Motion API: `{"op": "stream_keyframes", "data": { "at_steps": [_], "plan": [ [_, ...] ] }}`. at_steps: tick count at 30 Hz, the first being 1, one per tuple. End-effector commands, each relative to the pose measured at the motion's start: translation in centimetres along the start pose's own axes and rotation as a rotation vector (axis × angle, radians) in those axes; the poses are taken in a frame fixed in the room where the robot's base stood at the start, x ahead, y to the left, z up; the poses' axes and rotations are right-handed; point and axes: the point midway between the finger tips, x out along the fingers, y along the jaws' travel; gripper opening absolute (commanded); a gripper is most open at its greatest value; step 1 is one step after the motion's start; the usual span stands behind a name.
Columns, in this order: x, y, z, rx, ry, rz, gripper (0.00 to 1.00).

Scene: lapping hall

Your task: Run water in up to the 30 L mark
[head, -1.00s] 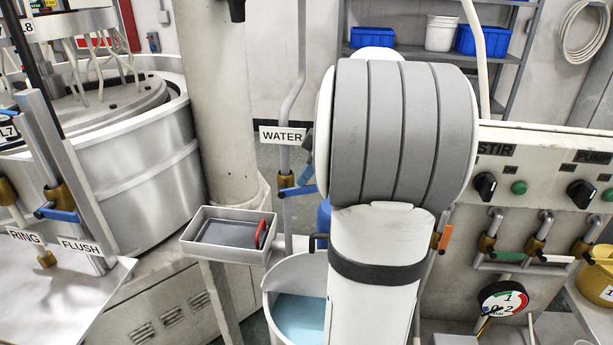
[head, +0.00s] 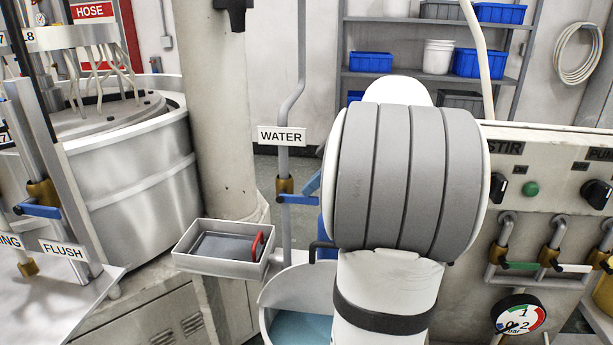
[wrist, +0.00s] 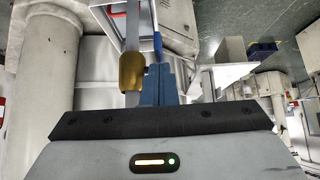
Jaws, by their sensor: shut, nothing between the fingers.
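The WATER label (head: 281,136) hangs on a thin grey pipe with a brass valve (head: 285,186) and a blue lever (head: 299,200) pointing right. Below is a pale tub (head: 285,292) holding blue-tinted water (head: 300,328); my arm hides much of it and I see no 30 L mark. My gripper (head: 313,184) shows as a small blue piece beside my arm, close to the lever. In the wrist view its blue fingers (wrist: 158,84) are shut and empty, beside the brass valve (wrist: 132,70) and near the blue lever (wrist: 157,42). I cannot tell if they touch the lever.
A grey tray (head: 222,264) with a dark slab and a red-handled item stands left of the tub. A thick column (head: 222,110) is behind it. The FLUSH valve (head: 42,192) is at left. A STIR panel (head: 545,160) with valves and a gauge (head: 519,314) is at right.

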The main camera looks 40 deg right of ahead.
Motion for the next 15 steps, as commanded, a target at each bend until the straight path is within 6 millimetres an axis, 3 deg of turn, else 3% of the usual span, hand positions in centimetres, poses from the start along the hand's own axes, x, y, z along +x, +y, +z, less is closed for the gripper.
{"op": "stream_keyframes", "data": {
  "at_steps": [5, 9, 15],
  "plan": [
    [-1.2, 0.0, -1.1, -0.002, -0.002, -0.001, 0.00],
    [-3.6, -0.1, -3.3, -0.006, -0.001, 0.000, 0.00],
    [-7.9, 0.1, -2.0, 0.001, -0.001, 0.005, 0.00]
  ]
}}
